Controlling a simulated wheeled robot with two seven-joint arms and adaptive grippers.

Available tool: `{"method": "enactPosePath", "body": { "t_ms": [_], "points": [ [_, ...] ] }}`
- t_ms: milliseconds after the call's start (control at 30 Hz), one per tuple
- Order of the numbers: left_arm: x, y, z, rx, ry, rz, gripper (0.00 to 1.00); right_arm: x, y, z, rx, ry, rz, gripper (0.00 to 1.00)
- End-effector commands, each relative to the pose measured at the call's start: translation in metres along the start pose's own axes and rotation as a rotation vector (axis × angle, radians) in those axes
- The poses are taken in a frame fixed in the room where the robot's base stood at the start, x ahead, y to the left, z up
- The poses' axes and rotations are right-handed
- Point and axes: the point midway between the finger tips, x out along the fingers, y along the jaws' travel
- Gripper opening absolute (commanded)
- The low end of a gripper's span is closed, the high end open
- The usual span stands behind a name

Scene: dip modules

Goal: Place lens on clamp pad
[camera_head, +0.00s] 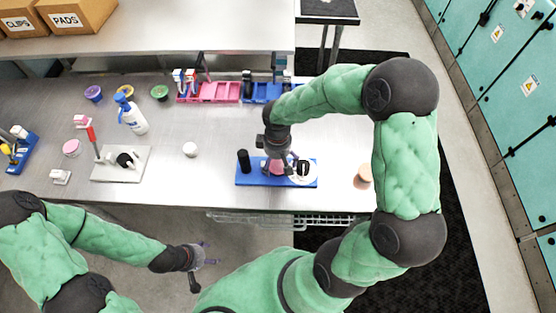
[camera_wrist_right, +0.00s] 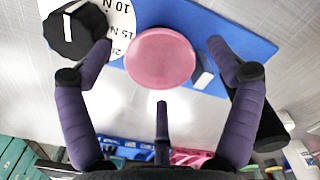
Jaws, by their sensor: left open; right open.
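A blue clamp base (camera_head: 250,179) stands near the bench's front edge, with a white dial (camera_wrist_right: 124,20) marked in N and a black knob (camera_wrist_right: 75,30). A round pink disc (camera_wrist_right: 160,57) is over the blue base; I cannot tell whether it is the pad or a lens. My right gripper (camera_head: 279,158) is directly above the base, partly hiding it. In the right wrist view its fingers are spread apart, with the pink disc beyond and between them, not visibly gripped. My left gripper (camera_head: 206,256) is open and empty in front of the bench.
A white plate with a red-handled clamp (camera_head: 108,170), a pink round piece (camera_head: 71,147), a white round piece (camera_head: 190,150) and a spray bottle (camera_head: 132,117) stand to the left. Pink (camera_head: 215,92) and blue racks stand behind. A tan cylinder (camera_head: 362,177) is at right.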

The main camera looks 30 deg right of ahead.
Motion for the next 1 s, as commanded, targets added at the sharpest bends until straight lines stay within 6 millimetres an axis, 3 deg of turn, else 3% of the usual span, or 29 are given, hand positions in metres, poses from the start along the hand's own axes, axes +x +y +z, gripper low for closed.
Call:
{"method": "enactPosePath", "body": {
  "t_ms": [600, 800, 1000],
  "points": [
    [-0.017, 0.006, 0.001, 0.000, 0.000, 0.000, 0.62, -0.107, 0.000, -0.001, 0.000, 0.002, 0.002, 0.91],
    [-0.019, 0.007, 0.001, 0.000, 0.000, 0.000, 0.62, -0.120, 0.000, 0.000, 0.000, 0.001, 0.001, 0.91],
    [-0.019, 0.007, 0.001, 0.000, 0.000, 0.000, 0.62, -0.121, 0.000, 0.000, 0.000, 0.001, 0.000, 0.91]
  ]
}}
